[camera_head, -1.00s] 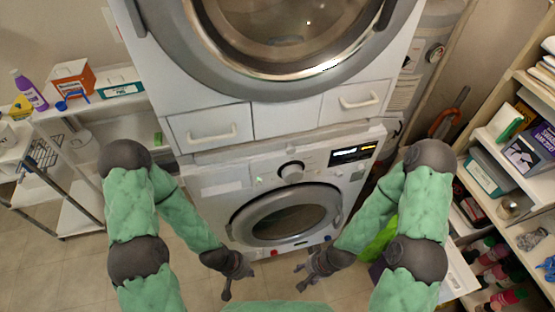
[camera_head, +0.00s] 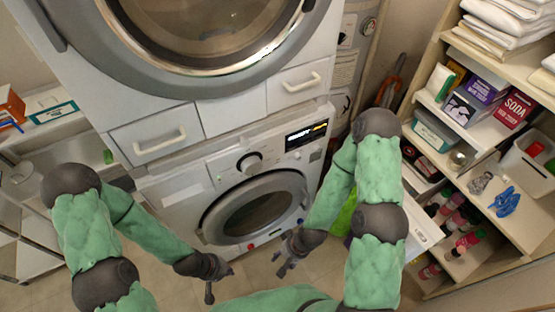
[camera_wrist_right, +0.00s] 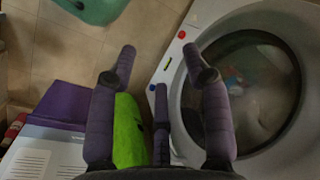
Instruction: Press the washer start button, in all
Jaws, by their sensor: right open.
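The washer (camera_head: 170,192) is the lower white machine, with a knob (camera_head: 250,162), a lit display (camera_head: 307,133) and a round door (camera_head: 258,212). Low on its front are a red button (camera_head: 251,247) and a blue button (camera_head: 300,221). The right wrist view also shows the red button (camera_wrist_right: 181,34) and blue button (camera_wrist_right: 152,87). My right gripper (camera_head: 284,262) is open and empty, low before the washer; its fingers (camera_wrist_right: 160,62) appear around the blue button in the wrist view, contact unclear. My left gripper (camera_head: 218,284) is low left, its fingers apart and empty.
A second machine (camera_head: 150,85) with drawers sits above the washer. Shelves (camera_head: 530,215) with boxes, bottles and towels stand at right. A bright green object (camera_head: 343,214) lies beside my right forearm. A white shelf (camera_head: 60,130) is at left.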

